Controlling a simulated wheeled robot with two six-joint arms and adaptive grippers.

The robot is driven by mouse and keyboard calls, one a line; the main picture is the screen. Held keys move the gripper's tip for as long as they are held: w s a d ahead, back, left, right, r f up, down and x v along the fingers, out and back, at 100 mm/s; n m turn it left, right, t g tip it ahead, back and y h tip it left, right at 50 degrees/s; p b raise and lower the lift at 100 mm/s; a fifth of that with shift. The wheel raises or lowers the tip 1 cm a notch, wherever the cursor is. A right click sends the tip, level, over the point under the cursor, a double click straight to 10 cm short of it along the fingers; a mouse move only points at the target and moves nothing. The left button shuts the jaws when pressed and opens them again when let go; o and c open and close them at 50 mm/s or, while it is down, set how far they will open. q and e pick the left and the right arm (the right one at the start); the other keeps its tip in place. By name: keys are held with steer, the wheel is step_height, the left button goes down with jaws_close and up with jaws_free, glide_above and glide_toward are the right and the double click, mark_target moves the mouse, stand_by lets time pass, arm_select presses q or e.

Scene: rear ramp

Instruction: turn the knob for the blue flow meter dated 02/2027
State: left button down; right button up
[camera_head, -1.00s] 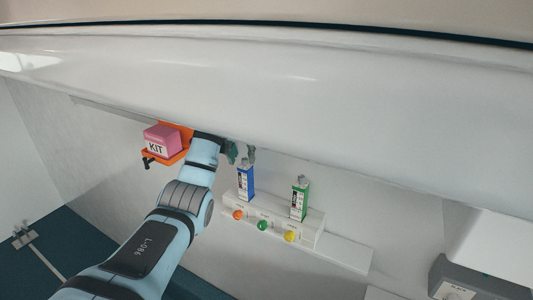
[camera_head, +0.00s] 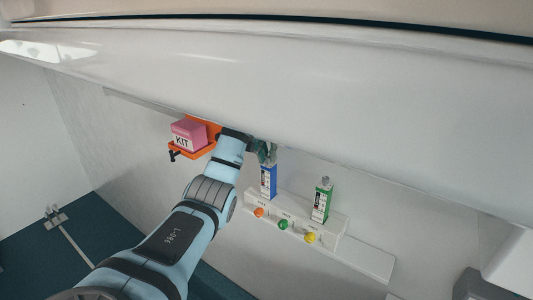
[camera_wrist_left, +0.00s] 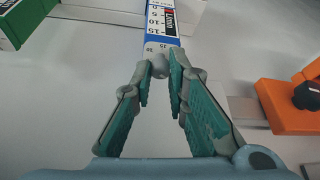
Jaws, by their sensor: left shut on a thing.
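A blue flow meter (camera_head: 268,181) stands upright on a white ledge; its date is too small to read. Its scale shows in the left wrist view (camera_wrist_left: 162,20), with a grey rounded fitting (camera_wrist_left: 160,66) at its end. My left gripper (camera_head: 268,157) is at the top of the blue meter. In the left wrist view my left gripper's teal fingers (camera_wrist_left: 160,80) are shut on the grey fitting. An orange knob (camera_head: 258,212), a green knob (camera_head: 283,224) and a yellow knob (camera_head: 310,237) sit on the ledge's front. My right gripper is not in view.
A green flow meter (camera_head: 322,201) stands to the right on the white ledge (camera_head: 342,226). A pink KIT box (camera_head: 188,134) sits in an orange holder (camera_head: 199,150) left of my gripper. A large white panel (camera_head: 300,85) spans above.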

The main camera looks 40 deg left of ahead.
arm_select(q)
steer(key=m+h, duration=0.1)
steer(key=m, duration=0.2)
steer(key=m+h, duration=0.1)
steer(key=m, duration=0.1)
steer(key=shift+a+m, duration=0.2)
steer(key=shift+m, duration=0.2)
steer(key=m+h, duration=0.1)
steer(key=m, duration=0.1)
steer(key=m+h, duration=0.1)
steer(key=m, duration=0.2)
steer(key=shift+a+g, duration=0.2)
steer(key=shift+g, duration=0.2)
steer(key=shift+m, duration=0.3)
steer(key=c, duration=1.6)
jaws_free()
steer(key=shift+o, duration=0.2)
steer(key=v, duration=0.7)
steer(key=shift+a+r, duration=0.2)
steer(key=shift+r, duration=0.05)
